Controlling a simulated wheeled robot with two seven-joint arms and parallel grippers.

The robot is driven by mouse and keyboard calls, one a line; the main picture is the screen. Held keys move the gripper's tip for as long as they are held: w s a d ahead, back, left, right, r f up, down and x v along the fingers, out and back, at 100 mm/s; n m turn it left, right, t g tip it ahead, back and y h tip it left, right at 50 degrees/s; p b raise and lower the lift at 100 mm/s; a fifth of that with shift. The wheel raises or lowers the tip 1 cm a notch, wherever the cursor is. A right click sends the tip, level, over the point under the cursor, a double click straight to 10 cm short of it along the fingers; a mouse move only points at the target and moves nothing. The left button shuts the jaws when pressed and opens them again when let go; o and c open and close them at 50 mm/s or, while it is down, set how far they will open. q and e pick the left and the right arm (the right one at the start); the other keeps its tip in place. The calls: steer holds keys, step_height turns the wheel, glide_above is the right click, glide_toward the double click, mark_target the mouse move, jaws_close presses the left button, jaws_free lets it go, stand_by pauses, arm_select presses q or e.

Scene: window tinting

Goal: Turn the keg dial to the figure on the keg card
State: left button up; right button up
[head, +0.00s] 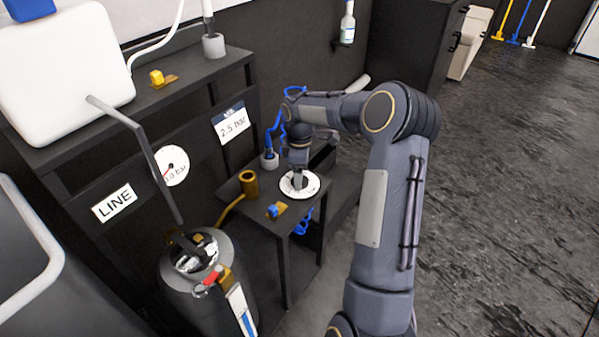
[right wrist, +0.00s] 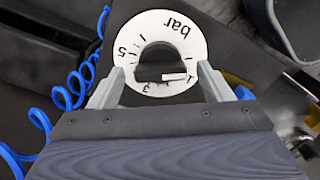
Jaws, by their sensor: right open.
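The keg dial (head: 313,189) is a white disc with black figures and the word "bar", lying flat on a small dark table. In the right wrist view the dial (right wrist: 183,28) appears upside down, with a dark knob (right wrist: 155,66) at its middle and a pale mark on the knob's lower right. My right gripper (head: 298,184) points down over the dial. In the right wrist view its open fingers (right wrist: 168,88) stand on either side of the knob; contact is unclear. The card (head: 232,122) on the rack reads "2.5 bar". My left gripper is out of view.
A round gauge (head: 171,166) and a "LINE" label (head: 114,203) are on the rack. A metal keg (head: 205,290) stands in front, left of the small table (head: 262,215). A brass cup (head: 249,184) and blue coiled hose (right wrist: 70,92) are close to the dial. Floor at right is clear.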

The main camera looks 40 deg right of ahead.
steer(key=c, duration=1)
steer(key=shift+r+m+p, duration=0.1)
steer(key=shift+m+p, duration=0.2)
steer(key=shift+m, duration=0.1)
steer(key=m+p, duration=0.1)
steer(key=m, duration=0.2)
steer(key=m+p, duration=0.2)
steer(key=m, duration=0.3)
steer(key=m+p, duration=0.1)
steer(key=m, duration=0.5)
steer(key=m+p, duration=0.1)
steer(key=m, duration=0.3)
steer(key=shift+w+m+p, duration=0.1)
steer(key=shift+m+p, duration=0.25)
steer(key=shift+m, duration=0.05)
